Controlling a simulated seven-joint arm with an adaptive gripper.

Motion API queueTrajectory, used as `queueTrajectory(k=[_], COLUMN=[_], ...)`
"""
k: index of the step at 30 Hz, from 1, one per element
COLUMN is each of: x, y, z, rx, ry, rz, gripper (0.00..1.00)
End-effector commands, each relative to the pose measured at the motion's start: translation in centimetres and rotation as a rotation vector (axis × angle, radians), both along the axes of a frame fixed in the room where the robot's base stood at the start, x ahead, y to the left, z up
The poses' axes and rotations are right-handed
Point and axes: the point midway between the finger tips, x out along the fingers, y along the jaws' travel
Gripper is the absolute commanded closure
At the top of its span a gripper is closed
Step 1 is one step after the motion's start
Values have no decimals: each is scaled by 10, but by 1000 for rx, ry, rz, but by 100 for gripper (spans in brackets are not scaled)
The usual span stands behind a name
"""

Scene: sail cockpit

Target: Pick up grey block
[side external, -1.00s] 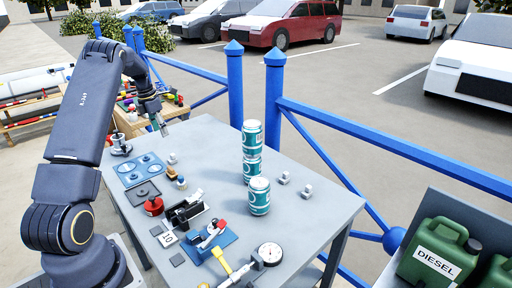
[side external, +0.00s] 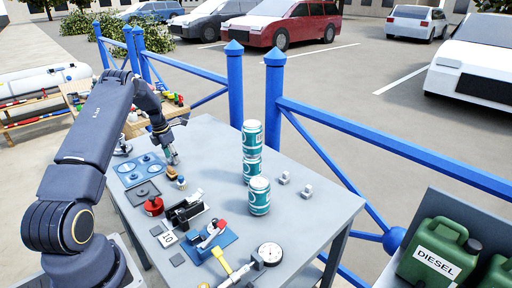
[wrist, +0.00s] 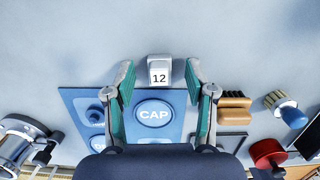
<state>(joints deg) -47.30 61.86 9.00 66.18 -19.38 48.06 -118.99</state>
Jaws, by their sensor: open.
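In the side external view my gripper (side external: 173,158) is low over the far left part of the table and hides the block there. Two other small grey blocks (side external: 283,178) (side external: 307,191) lie right of the cans.
A blue plate (wrist: 75,100) with a CAP disc lies beneath the fingers. A tan piece (wrist: 234,108), a blue-tipped brush-like piece (wrist: 286,108) and a red knob (wrist: 267,153) stand to the right. Teal cans (side external: 259,196) stand mid-table. Bare table (wrist: 160,25) lies beyond the block.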

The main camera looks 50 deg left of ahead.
Motion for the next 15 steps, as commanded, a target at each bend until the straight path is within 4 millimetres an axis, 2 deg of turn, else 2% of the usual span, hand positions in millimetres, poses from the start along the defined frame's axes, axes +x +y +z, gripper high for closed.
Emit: queueTrajectory(k=[4, 15], x=[0, 0], y=[0, 0], z=[0, 1], rx=[0, 0], ry=[0, 0], rz=[0, 0], gripper=[47, 85])
